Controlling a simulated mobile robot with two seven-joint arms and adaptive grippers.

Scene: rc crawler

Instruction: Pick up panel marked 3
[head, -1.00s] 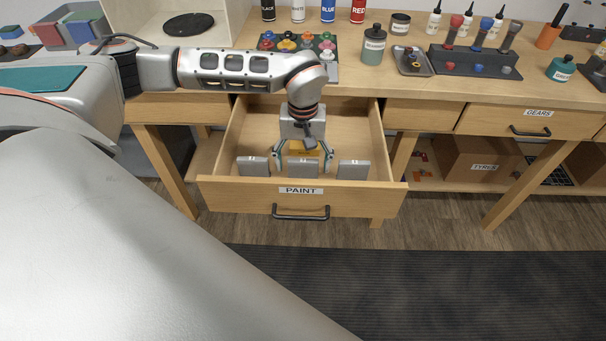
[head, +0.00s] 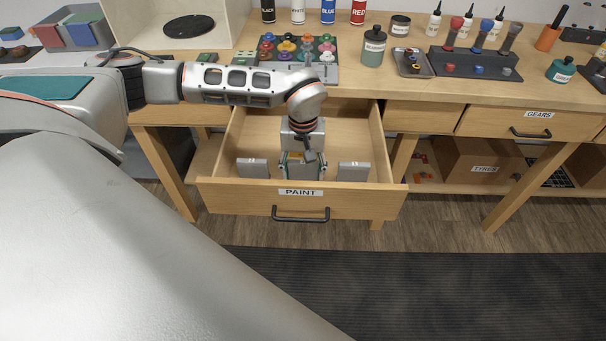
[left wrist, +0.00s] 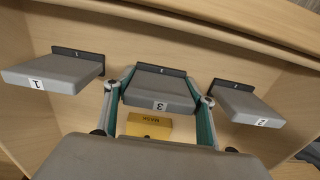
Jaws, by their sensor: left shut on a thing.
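The grey panel marked 3 (left wrist: 158,88) is between the fingers of my left gripper (left wrist: 162,95) in the left wrist view. The teal-lined fingers are shut on its two sides. In the head view, the left gripper (head: 303,163) reaches down into the open drawer, at the middle of three panels, and partly hides it. The panel marked 1 (left wrist: 52,74) is on the left in the wrist view, and the panel marked 2 (left wrist: 248,104) is on the right. Both stand apart from the gripper. My right gripper is not in view.
The open drawer labelled PAINT (head: 240,195) has walls close around the gripper. A yellow box (left wrist: 148,126) lies in the drawer near the held panel. Above is the workbench (head: 450,88), with bottles, a paint tray and tools.

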